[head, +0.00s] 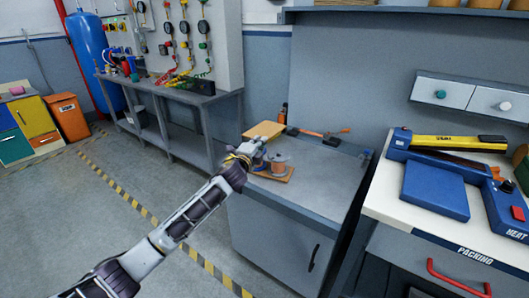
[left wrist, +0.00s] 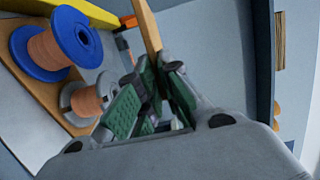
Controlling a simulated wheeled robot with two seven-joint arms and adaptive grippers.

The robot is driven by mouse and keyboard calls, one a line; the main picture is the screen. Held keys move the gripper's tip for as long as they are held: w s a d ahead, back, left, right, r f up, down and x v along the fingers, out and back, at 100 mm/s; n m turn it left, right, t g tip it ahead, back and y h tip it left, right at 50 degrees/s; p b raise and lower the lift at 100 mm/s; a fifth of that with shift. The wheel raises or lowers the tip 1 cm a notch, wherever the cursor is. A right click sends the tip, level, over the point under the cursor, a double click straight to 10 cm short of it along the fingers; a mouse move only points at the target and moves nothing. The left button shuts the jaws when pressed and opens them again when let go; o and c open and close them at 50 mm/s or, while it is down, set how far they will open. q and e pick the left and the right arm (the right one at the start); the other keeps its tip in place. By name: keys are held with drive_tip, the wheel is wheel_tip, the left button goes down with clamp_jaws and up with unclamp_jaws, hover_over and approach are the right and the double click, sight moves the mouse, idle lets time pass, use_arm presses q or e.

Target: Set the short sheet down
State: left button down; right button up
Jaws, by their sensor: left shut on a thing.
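My left gripper (head: 254,148) is over the grey bench in the head view. In the left wrist view its green-padded fingers (left wrist: 152,92) are shut on a thin tan sheet (left wrist: 147,25), seen nearly edge-on and rising from between the pads. In the head view a short tan-orange sheet (head: 264,130) shows just past the fingers, and it appears to be the held one. The sheet's gripped end is hidden by the fingers. I cannot tell whether its far end touches anything. My right gripper is not in view.
A wooden board (head: 271,174) with copper-wound spools lies beside the gripper; a blue-flanged spool (left wrist: 55,45) and a grey one (left wrist: 88,98) are close by. An orange-handled tool (head: 325,133) lies at the back. The front of the bench top (head: 310,190) is clear.

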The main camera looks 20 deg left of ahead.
use_arm(q)
drive_tip(key=shift+d+r, duration=0.1)
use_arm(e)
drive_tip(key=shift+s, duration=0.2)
use_arm(q)
wheel_tip(320, 180, down, 6)
drive_tip(key=b, duration=0.2)
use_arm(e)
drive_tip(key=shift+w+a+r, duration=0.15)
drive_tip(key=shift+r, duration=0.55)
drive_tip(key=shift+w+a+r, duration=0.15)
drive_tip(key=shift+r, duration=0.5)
